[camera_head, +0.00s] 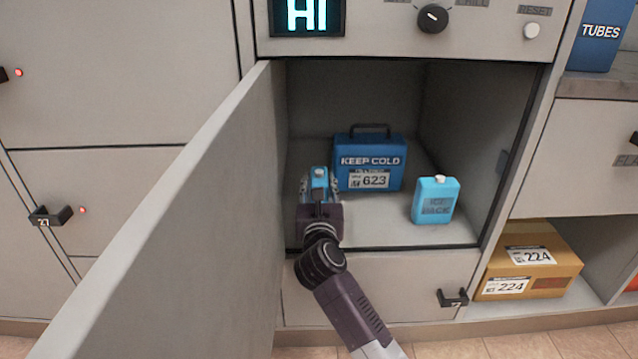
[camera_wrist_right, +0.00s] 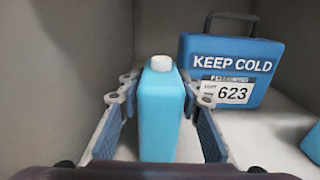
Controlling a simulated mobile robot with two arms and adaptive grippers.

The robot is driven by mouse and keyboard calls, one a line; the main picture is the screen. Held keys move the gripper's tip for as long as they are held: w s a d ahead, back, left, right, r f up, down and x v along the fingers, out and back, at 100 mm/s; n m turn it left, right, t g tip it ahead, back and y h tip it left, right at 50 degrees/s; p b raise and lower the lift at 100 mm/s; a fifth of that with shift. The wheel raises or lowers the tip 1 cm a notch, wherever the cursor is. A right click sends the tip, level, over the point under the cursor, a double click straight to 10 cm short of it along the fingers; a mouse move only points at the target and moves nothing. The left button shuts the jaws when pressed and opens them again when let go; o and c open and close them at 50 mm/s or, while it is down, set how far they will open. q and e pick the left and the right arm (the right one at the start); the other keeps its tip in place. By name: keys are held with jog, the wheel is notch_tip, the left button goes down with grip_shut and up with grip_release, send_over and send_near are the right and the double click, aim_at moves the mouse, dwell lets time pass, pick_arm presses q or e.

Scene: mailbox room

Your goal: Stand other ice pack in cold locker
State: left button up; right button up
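A light-blue ice pack (camera_head: 319,173) with a white cap stands upright at the left inside the open cold locker (camera_head: 460,233). In the right wrist view this ice pack (camera_wrist_right: 161,115) is between the fingers of my right gripper (camera_wrist_right: 166,92), with a gap on each side. My right gripper (camera_head: 320,186) is open around it. A second ice pack (camera_head: 435,201), marked "ICE PACK", stands upright at the right of the locker floor. Its edge shows in the right wrist view (camera_wrist_right: 313,143). My left gripper is not in view.
A blue "KEEP COLD" box (camera_head: 370,160) with a handle and label 623 stands between the ice packs, farther back. The locker door (camera_head: 190,230) is swung open at the left. A cardboard box (camera_head: 528,262) sits on a lower shelf at right.

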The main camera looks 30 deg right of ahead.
jog(key=o, duration=0.3)
